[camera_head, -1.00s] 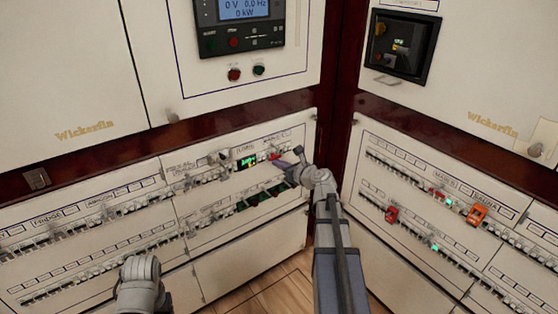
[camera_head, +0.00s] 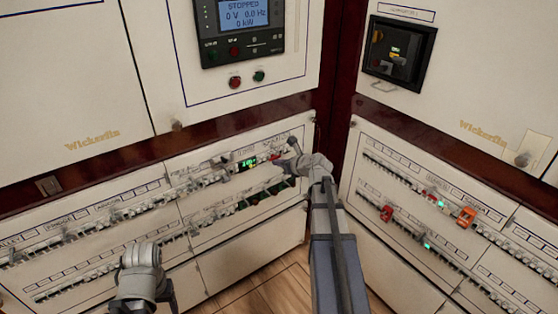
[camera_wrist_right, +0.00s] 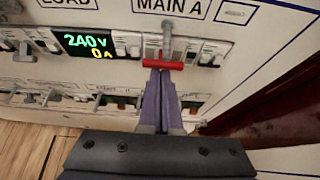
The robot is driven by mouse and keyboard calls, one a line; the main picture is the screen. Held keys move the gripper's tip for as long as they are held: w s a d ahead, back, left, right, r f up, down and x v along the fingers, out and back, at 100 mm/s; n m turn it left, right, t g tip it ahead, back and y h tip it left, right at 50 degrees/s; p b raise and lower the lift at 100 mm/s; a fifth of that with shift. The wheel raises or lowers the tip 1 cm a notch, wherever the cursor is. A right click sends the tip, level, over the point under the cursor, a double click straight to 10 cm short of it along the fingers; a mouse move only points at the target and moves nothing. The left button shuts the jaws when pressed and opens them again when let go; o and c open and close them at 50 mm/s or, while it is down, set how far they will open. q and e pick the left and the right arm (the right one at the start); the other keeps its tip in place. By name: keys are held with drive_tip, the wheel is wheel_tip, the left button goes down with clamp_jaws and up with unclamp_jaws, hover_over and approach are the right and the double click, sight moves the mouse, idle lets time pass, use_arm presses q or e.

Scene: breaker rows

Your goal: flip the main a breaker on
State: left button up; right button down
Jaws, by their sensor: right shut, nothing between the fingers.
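The Main A breaker (camera_wrist_right: 163,64) has a red bar handle under the "MAIN A" label (camera_wrist_right: 172,8) in the right wrist view. It shows as a small red spot (camera_head: 276,156) in the head view, partly covered. My right gripper (camera_wrist_right: 161,78) is shut and empty, with its fingertips right at the red handle's lower edge. Whether they touch it I cannot tell. In the head view the right gripper (camera_head: 284,160) reaches the upper breaker row. My left gripper (camera_head: 150,285) is low at the left, away from the panel; its fingers are unclear.
A lit meter (camera_wrist_right: 88,45) left of Main A reads 240 V and 0 A. Small breakers flank the red handle closely. A lower breaker row runs below. A right-hand panel holds red and orange switches (camera_head: 466,217). The wooden floor (camera_head: 270,290) is clear.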

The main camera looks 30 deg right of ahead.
drive_tip(key=shift+r+g+p, duration=0.3)
drive_tip(key=shift+r+p, duration=0.1)
drive_tip(key=shift+p, duration=0.25)
drive_tip(key=shift+r, duration=0.1)
drive_tip(key=shift+r+p, duration=0.7)
drive_tip(key=shift+p, duration=0.05)
drive_tip(key=shift+d, duration=0.1)
drive_tip(key=p+v, duration=0.4)
drive_tip(key=v, duration=0.3)
drive_tip(key=shift+s+r, duration=0.15)
drive_tip(key=shift+s, duration=0.25)
